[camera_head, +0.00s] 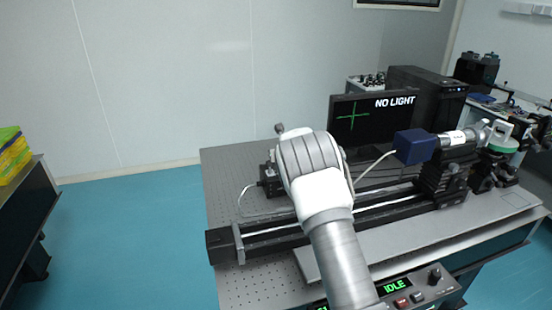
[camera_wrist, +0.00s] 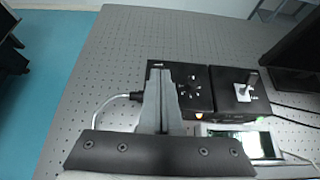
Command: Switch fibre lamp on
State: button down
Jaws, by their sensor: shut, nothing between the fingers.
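In the wrist view, my gripper (camera_wrist: 162,74) is shut and empty, its fingers reaching over the front of a black box with a round dial (camera_wrist: 194,86). An orange light glows low on this box, and a pale cable enters its left side. Beside it on the right is a second black box (camera_wrist: 240,108) with a metal lever standing up from its top. I cannot tell for sure which box is the fibre lamp. In the head view, my arm hides most of both boxes, and the fingers are hidden. The monitor (camera_head: 372,119) reads "NO LIGHT".
The boxes stand on a perforated optical table (camera_head: 228,168). A small unit with a green-lit screen (camera_wrist: 246,145) lies in front of them. A long black rail (camera_head: 385,212) crosses the table, with a blue camera (camera_head: 414,147) right. A control panel (camera_head: 405,292) reading "IDLE" is at the front.

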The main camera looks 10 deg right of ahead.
notch_tip(320, 180, up, 9)
jog(key=s+p, duration=0.1)
jog(key=s, duration=0.1)
jog(key=shift+d+p, duration=0.15)
jog(key=shift+p, duration=0.15)
jog(key=shift+f, duration=0.1)
jog(key=s+d+r+m+t+h, duration=0.1)
jog(key=s+d+r+m+h, duration=0.1)
jog(key=s+d+r+m, duration=0.25)
jog(key=s+d+r+m+h, duration=0.1)
jog(key=s+d+r+m, duration=0.15)
jog(key=r+m, duration=0.45)
jog(key=s+d+r+m+g+h, duration=0.1)
jog(key=s+d+r+m, duration=0.2)
jog(key=s+m, duration=0.55)
jog(key=s+d+r+m+g+h, duration=0.1)
jog(key=s+d+r+m+h, duration=0.25)
jog(key=s, duration=0.85)
jog(key=s+a+f+m+g+y, duration=0.1)
jog(key=s+a+f+m, duration=0.1)
jog(key=s+m, duration=0.3)
jog(key=s+a+f+m+g+y, duration=0.2)
jog(key=s+a+f+m, duration=0.1)
jog(key=s, duration=1.1)
jog(key=s+a+f+m+g+y, duration=0.2)
jog(key=s+m, duration=0.4)
jog(key=s, duration=0.3)
jog(key=shift+s+a+f+m, duration=0.15)
jog(key=shift+a+f+m, duration=0.2)
jog(key=shift+a+f, duration=0.4)
